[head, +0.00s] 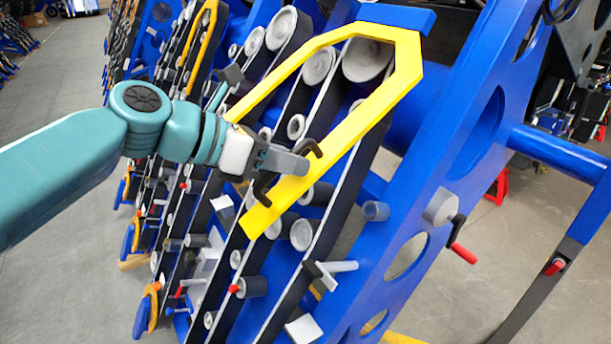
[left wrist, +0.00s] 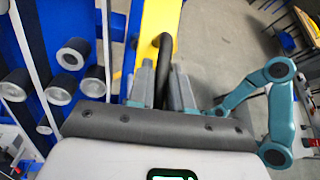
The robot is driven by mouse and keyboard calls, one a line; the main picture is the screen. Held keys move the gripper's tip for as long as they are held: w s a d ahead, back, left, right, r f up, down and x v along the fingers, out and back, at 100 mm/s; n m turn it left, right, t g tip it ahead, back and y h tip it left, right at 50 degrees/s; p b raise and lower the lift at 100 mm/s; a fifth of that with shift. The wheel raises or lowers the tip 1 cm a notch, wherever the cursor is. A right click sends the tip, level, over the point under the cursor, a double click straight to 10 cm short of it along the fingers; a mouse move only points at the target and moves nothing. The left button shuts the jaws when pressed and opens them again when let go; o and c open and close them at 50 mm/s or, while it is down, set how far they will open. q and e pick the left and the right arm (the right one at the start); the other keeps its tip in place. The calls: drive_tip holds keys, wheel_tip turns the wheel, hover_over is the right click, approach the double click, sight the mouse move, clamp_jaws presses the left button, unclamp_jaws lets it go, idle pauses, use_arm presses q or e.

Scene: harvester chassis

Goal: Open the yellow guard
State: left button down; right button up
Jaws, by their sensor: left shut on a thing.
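The yellow guard (head: 405,75) is a long, angular frame slanting across the grey rollers and belts of the blue chassis. It has a black handle (head: 264,190) on its lower part. My left gripper (head: 300,166) is shut on this handle, coming in from the left. In the left wrist view, the handle (left wrist: 164,45) stands between the two grey fingers (left wrist: 163,80), with the yellow guard (left wrist: 160,18) just behind it. The fingers hide part of the handle. My right gripper is not in view.
The blue chassis frame (head: 450,150) has round cut-outs and a red-handled crank (head: 463,252) to the right of the guard. Grey rollers (head: 319,66) and pegs stick out around the guard. Another yellow guard (head: 205,40) stands farther back. Clear grey floor (head: 60,280) lies at the left.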

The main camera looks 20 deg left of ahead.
use_arm(q)
drive_tip(key=shift+g+y, duration=0.4)
drive_tip(key=shift+g, duration=0.2)
drive_tip(key=shift+s+a+r, duration=0.15)
drive_tip(key=shift+s+r, duration=0.05)
drive_tip(key=shift+r, duration=0.5)
drive_tip(key=shift+s+a+r, duration=0.15)
drive_tip(key=shift+s+r, duration=0.1)
drive_tip(key=shift+r, duration=0.5)
drive_tip(key=shift+s+a+r, duration=0.15)
drive_tip(key=shift+s+r, duration=0.05)
drive_tip(key=shift+r, duration=0.5)
